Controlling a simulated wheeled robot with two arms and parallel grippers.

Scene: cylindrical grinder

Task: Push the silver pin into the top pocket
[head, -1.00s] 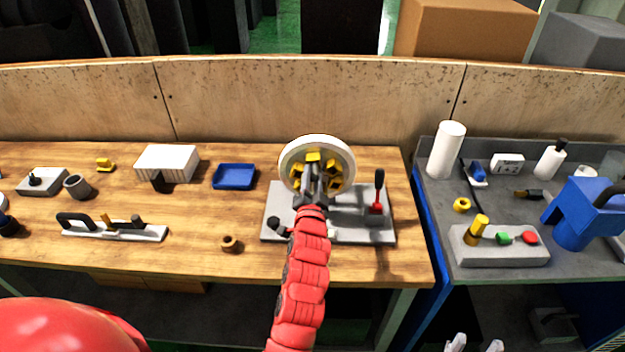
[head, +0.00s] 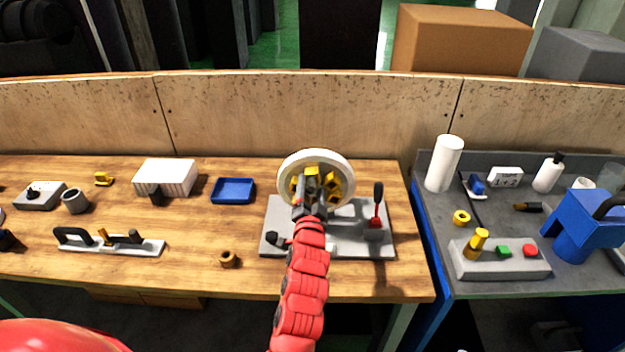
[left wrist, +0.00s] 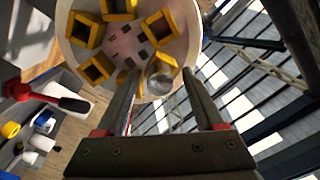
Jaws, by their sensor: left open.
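The round white wheel (head: 290,166) carries several yellow square-mouthed pockets around its face. It stands on a grey base plate (head: 345,242) on the wooden bench. A yellow pocket (head: 312,171) shows at the top of the ring. My left gripper (head: 311,196) is in front of the wheel and hides its middle and lower part. In the left wrist view my left gripper (left wrist: 160,75) is open, its fingers spread on both sides of a shiny silver round piece (left wrist: 161,83), which looks like the silver pin's end. It sits by a yellow pocket; how deep it sits, I cannot tell. My right gripper is out of view.
A red lever with a black handle (head: 377,205) stands on the base plate to the right of the wheel. A blue tray (head: 233,191) and a small brown ring (head: 228,259) lie to the left. A grey side table (head: 440,215) with tools stands at the right.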

